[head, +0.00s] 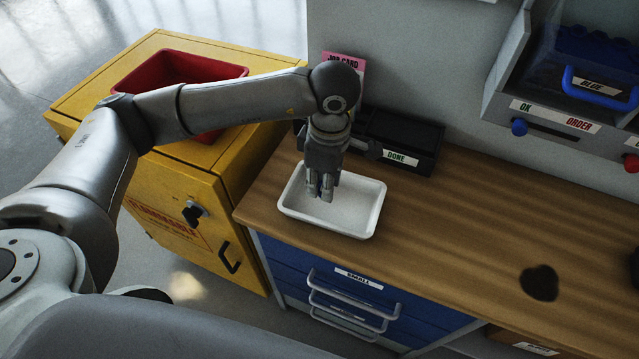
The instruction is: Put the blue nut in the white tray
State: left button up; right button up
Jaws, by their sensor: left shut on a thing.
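The white tray (357,226) stands on the wooden workbench, near its left end. My left gripper (320,197) points down over the left part of the tray, its fingertips low inside the rim as seen from here. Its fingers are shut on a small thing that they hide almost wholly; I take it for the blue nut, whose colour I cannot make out. No blue nut shows loose on the bench or in the tray. I cannot tell whether the fingertips touch the tray floor. My right gripper is not in view.
A black bin marked DONE (424,162) stands behind the tray, with a pink job card (345,58) near it. A yellow cabinet (225,168) with a red bin (185,68) is at left. A dark patch (540,283) lies on the otherwise clear bench (450,235).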

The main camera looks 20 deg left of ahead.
aim_at(319, 199)
pick_arm(q)
jog(key=shift+w+a+f, duration=0.3)
jog(key=shift+w+f, duration=0.05)
jog(key=shift+f, duration=0.3)
jog(key=f, duration=0.1)
jog(key=f+p, duration=0.2)
jog(key=shift+w+a+f, duration=0.2)
jog(key=shift+a+f, duration=0.15)
jog(key=shift+f, duration=0.1)
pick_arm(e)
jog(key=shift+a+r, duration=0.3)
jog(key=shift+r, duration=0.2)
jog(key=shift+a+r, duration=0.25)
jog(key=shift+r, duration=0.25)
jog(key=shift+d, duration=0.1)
pick_arm(q)
jog(key=shift+f, duration=0.15)
jog(key=o, duration=0.8)
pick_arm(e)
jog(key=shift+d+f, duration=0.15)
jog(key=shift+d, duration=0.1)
